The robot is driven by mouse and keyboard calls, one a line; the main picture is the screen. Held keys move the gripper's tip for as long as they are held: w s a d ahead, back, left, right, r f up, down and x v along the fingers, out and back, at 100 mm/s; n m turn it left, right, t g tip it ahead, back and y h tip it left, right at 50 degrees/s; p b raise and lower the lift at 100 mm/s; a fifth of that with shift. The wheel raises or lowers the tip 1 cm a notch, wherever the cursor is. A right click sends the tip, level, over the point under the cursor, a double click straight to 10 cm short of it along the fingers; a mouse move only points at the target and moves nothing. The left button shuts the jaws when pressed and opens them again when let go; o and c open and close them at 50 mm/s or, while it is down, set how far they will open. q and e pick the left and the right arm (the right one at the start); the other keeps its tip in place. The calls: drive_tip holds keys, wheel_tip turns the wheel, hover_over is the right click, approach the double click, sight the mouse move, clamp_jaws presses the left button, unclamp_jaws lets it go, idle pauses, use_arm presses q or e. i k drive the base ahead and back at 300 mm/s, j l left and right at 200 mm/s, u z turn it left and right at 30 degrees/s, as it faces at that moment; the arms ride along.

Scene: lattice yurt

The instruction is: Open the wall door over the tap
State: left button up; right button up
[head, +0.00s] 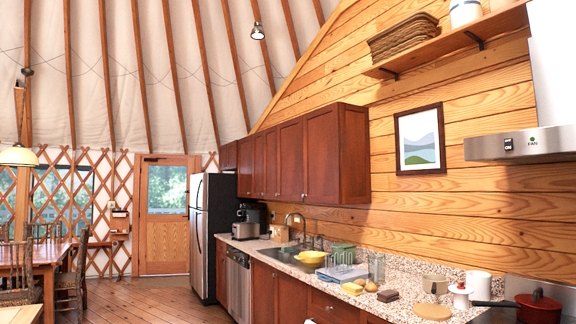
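A row of dark red-brown wall cabinets (355,155) hangs on the plank wall above the counter. Their doors all look shut. The curved metal tap (290,216) stands at the sink (283,256), below the cabinets. A wall door (290,160) is roughly above the tap in the picture, with another door (320,158) on its near side. The angle makes it hard to tell which door is exactly over the tap. Neither of my grippers shows in the head view.
The counter (385,313) holds a dish rack (342,271), a glass jar (377,267), sponges, a kettle-like white pot and a red pan (538,308). A range hood (520,145) juts out at right. The fridge (208,235) stands farther back. Wooden floor (170,300) is clear left of the counter.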

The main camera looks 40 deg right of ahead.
sight(290, 132)
drive_tip(key=i+l+z, duration=0.2)
drive_tip(key=i+z, duration=0.25)
drive_tip(key=i, duration=0.15)
drive_tip(key=i+l+z, duration=0.1)
drive_tip(key=i+z, duration=0.25)
drive_tip(key=i, duration=3.65)
